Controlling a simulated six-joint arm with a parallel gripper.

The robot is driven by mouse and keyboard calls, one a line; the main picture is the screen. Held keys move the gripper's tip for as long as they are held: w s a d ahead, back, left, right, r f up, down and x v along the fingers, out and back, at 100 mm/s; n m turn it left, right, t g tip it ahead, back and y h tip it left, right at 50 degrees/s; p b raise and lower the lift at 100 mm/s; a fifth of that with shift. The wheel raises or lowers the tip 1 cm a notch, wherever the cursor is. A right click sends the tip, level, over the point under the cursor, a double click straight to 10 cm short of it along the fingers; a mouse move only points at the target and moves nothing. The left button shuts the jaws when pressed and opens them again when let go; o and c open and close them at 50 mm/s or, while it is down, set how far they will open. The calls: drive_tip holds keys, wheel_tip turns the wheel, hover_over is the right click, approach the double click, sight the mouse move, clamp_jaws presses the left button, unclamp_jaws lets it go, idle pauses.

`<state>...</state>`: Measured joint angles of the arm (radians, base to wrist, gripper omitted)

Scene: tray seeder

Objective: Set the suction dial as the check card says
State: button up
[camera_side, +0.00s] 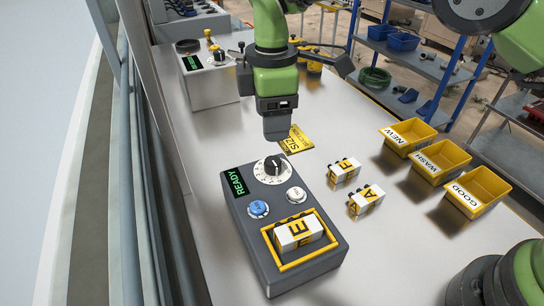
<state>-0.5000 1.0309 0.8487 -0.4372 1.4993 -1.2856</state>
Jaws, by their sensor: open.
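The suction dial (273,166) is a black knob on a white scale plate at the back of a grey control box (239,216). A green READY display (237,181) is left of the dial. A yellow card (295,140) with black print lies on the table behind the box, partly hidden by my gripper; only part of its print shows, something like "SIZ". My gripper (276,130) hangs above and behind the dial, apart from it. It is open, with nothing seen in it; its fingertips are hard to make out.
A block marked E (298,233) sits in the box's yellow frame (284,266), near blue (258,208) and white (296,194) buttons. Blocks E (344,170) and A (366,199) lie right. Yellow bins NEW (408,136), WASH (441,161) and GOOD (476,191) stand farther right. A second device (212,82) stands behind.

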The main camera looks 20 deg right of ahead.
sight(272, 161)
wheel_tip(272, 161, down, 10)
drive_tip(key=shift+r, duration=0.25)
drive_tip(key=c, duration=0.9)
